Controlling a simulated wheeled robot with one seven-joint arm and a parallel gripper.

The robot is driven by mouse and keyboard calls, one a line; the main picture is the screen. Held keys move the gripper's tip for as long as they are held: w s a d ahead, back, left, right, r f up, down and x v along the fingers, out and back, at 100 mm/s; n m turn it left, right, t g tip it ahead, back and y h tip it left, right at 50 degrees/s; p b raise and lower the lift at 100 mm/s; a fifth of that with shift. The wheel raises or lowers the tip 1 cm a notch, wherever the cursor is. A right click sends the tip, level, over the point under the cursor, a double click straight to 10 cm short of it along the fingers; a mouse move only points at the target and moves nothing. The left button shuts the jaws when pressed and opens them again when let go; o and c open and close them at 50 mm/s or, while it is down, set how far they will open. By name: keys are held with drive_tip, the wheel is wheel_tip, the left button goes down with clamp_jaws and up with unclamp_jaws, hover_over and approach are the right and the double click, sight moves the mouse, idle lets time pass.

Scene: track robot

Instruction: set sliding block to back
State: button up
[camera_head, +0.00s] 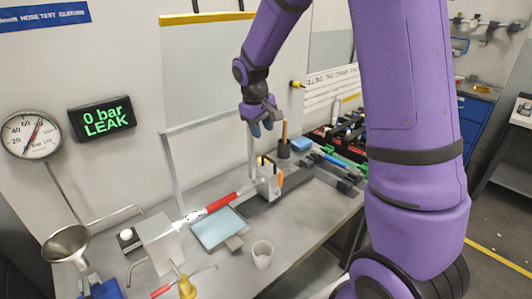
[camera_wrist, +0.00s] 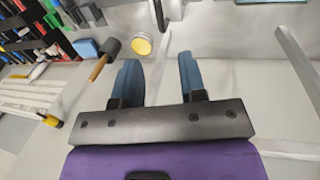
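The sliding block (camera_head: 268,182) appears to be the small light-grey block with an orange part on its side. It sits on a dark rail (camera_head: 290,186) that runs across the bench from front left to back right. A thin upright post stands at the block, below my gripper. My gripper (camera_head: 262,126) hangs above the block, apart from it, with blue fingertips pointing down. In the wrist view my gripper (camera_wrist: 158,64) has its two blue fingers apart with nothing clearly held between them. I cannot make out the block for certain in the wrist view.
A light-blue tray (camera_head: 217,228), a red-handled tool (camera_head: 220,203) and a cup (camera_head: 262,254) lie left and front of the rail. A clear upright panel (camera_head: 205,90) rises at the back.

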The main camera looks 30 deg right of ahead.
sight(267, 158)
drive_tip(key=f, duration=0.3)
drive_tip(key=d+f, duration=0.1)
drive_tip(key=f, duration=0.2)
drive_tip(key=d+f, duration=0.1)
drive_tip(key=f, duration=0.3)
drive_tip(key=shift+w, duration=0.15)
drive_tip(key=shift+c, duration=0.5)
clamp_jaws()
